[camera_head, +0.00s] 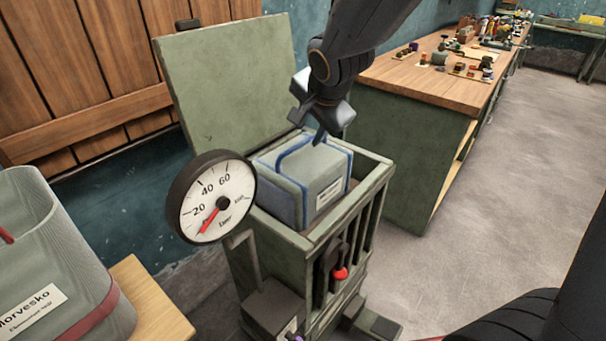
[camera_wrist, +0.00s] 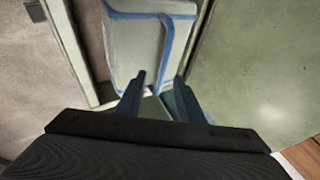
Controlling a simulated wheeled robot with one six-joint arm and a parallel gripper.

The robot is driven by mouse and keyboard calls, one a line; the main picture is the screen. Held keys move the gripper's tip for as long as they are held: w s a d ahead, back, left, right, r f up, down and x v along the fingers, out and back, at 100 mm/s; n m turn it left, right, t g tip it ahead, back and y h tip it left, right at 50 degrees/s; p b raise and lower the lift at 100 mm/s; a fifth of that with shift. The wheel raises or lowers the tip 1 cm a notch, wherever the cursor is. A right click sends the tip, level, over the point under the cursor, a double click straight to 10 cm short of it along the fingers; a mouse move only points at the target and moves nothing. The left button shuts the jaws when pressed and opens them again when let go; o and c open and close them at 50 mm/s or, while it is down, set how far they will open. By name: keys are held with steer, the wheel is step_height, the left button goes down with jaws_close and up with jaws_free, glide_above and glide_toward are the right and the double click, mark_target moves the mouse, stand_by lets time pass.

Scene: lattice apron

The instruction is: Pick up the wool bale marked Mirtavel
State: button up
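A grey-blue bale with blue straps (camera_head: 305,185) sits in the green press box (camera_head: 377,178), its top near the rim. Its white label (camera_head: 329,194) is too small to read. The wrist view also shows this bale (camera_wrist: 135,45) beyond the fingertips. My gripper (camera_head: 318,138) points down over the bale's back edge. In the wrist view my gripper (camera_wrist: 158,88) has its two fingers apart, with nothing held between them. I cannot tell whether a fingertip touches the bale. A grey bale with a red strap (camera_head: 60,255) at the left has a label reading "Morvesko".
The press lid (camera_head: 220,85) stands open behind the box. A dial gauge (camera_head: 215,195) and a red-knobbed lever (camera_head: 340,272) are at its front. The Morvesko bale is by a wooden surface (camera_head: 150,300). A cluttered workbench (camera_head: 430,88) stands behind right; the right floor is clear.

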mark_target(303, 141)
steer(key=x, duration=0.2)
steer(key=b+x, duration=0.1)
steer(key=x, duration=0.2)
steer(key=b+x, duration=0.1)
steer(key=x, duration=0.1)
steer(key=shift+w+f, duration=0.1)
steer(key=shift+w, duration=0.5)
jaws_close()
stand_by(0.9)
